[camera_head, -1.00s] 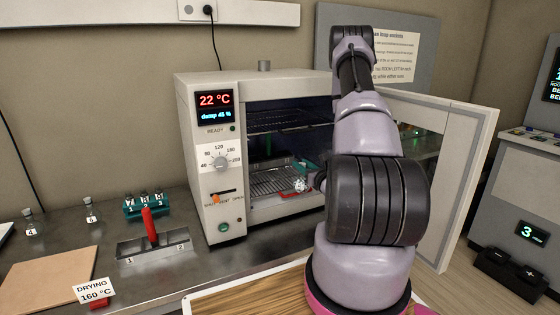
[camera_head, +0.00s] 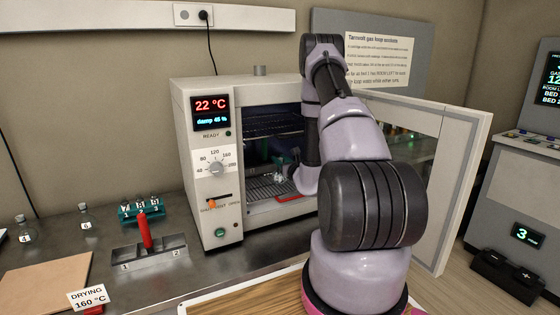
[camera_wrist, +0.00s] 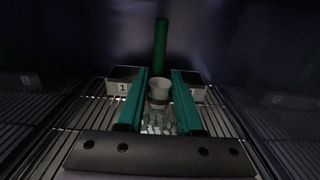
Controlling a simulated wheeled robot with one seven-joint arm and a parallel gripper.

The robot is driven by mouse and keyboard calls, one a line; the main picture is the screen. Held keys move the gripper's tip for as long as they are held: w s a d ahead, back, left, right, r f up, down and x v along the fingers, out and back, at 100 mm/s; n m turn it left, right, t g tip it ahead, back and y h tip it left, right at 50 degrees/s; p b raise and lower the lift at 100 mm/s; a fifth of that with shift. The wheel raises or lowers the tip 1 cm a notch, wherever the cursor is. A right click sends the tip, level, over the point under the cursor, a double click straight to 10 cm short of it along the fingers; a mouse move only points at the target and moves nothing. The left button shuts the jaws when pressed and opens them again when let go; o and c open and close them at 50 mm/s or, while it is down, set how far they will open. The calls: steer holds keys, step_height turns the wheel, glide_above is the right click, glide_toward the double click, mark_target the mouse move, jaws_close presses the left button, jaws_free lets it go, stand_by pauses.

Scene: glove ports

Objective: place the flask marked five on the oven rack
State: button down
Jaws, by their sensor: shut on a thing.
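My gripper (camera_wrist: 160,74) is inside the oven (camera_head: 209,150), over the lower wire rack (camera_head: 262,191). No number shows on this flask. Just beyond it in the wrist view is a grey metal holder with a green upright handle (camera_wrist: 160,45) and a label 1. The holder stands on the rack (camera_wrist: 75,118). I cannot tell whether the flask touches the rack or the holder. In the head view my arm hides much of the gripper.
The oven door (camera_head: 457,190) stands open at the right. An upper rack (camera_head: 272,128) is above. On the bench are a red-handled holder (camera_head: 146,232), a teal stand (camera_head: 141,209) with several small vials, and flasks marked 4 (camera_head: 24,231) and 6 (camera_head: 86,218).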

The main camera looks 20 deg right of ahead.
steer(key=c, duration=0.6)
jaws_free()
steer(key=shift+f, duration=0.1)
steer(key=shift+o, duration=0.2)
steer(key=shift+s, duration=0.3)
steer(key=s, duration=1.1)
steer(key=shift+s+d, duration=0.2)
steer(key=shift+s, duration=0.05)
steer(key=shift+s, duration=0.1)
